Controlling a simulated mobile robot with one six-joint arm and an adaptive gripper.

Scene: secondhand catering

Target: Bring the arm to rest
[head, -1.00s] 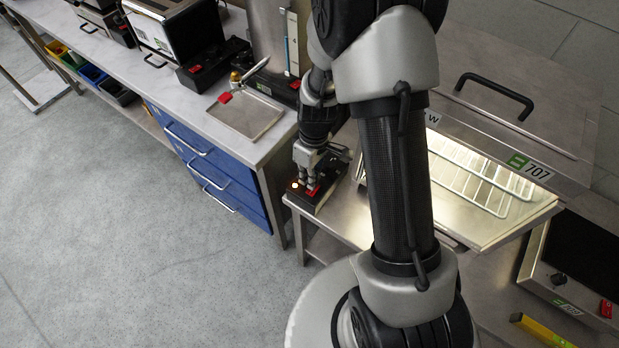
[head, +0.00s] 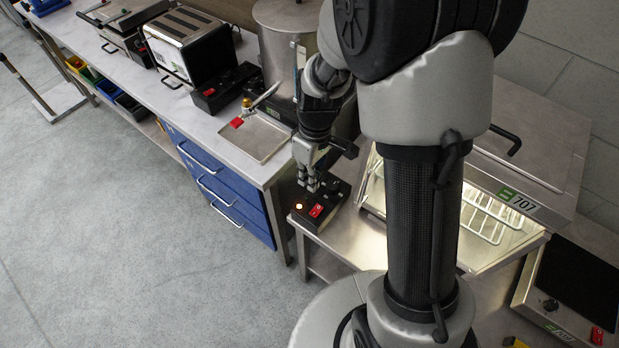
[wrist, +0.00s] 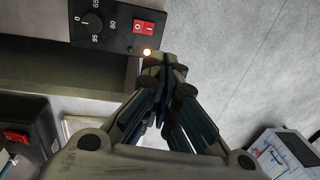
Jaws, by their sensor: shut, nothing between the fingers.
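My gripper (head: 309,188) is shut and empty, fingers pointing down just above the black control box (head: 334,203) on the steel counter. In the wrist view the closed fingers (wrist: 165,65) are in front of the box's edge, near the lamp (wrist: 147,52), with the red switch (wrist: 143,27) and a numbered dial (wrist: 88,24) in plain sight.
A steel tray (head: 258,138), a tall steel container (head: 280,70) and a toaster (head: 184,47) stand on the left counter above blue drawers (head: 225,190). The grey floor at left is clear.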

